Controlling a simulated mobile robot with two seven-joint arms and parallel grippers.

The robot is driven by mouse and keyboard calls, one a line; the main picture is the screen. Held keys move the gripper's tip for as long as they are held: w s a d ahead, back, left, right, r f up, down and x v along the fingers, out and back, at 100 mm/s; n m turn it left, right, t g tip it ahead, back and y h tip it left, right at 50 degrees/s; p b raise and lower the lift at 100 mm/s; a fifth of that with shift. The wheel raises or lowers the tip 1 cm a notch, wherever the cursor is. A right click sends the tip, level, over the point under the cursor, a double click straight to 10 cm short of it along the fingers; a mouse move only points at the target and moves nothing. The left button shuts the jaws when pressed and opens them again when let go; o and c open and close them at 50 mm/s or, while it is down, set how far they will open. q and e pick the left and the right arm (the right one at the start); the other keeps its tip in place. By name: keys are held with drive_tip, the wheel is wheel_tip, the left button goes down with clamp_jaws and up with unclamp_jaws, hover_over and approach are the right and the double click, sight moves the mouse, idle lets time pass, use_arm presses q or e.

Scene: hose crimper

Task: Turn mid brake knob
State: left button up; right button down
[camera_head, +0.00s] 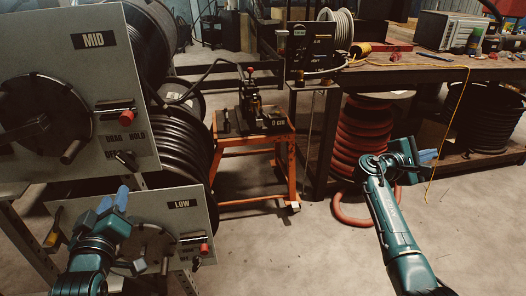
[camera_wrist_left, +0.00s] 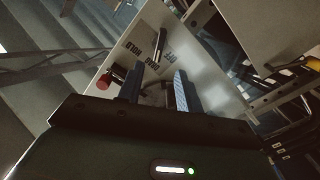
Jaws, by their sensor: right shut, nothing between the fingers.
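The mid brake knob (camera_head: 125,161) is a small black bar knob at the lower right of the grey MID panel (camera_head: 60,45), under the DRAG and HOLD markings. In the left wrist view a black bar knob (camera_wrist_left: 160,45) stands beside the HOLD, DRAG and OFF markings, beyond the fingertips; it appears to be the same knob. My left gripper (camera_head: 114,200) is just below the knob in the head view, apart from it. Its two fingers (camera_wrist_left: 158,75) are spread with nothing held. My right gripper (camera_head: 428,158) is shut and empty, far right, before the bench.
A red-handled lever (camera_head: 118,115) and black crank wheel (camera_head: 45,118) project from the MID panel. The LOW panel (camera_head: 180,225) with its own red handle (camera_head: 204,249) is below. An orange stand (camera_head: 255,140) and workbench (camera_head: 420,75) are behind. The middle floor is clear.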

sight(126, 164)
use_arm(q)
drive_tip(key=x, duration=1.2)
drive_tip(key=shift+a+p, duration=0.15)
drive_tip(key=shift+p, duration=0.15)
clamp_jaws()
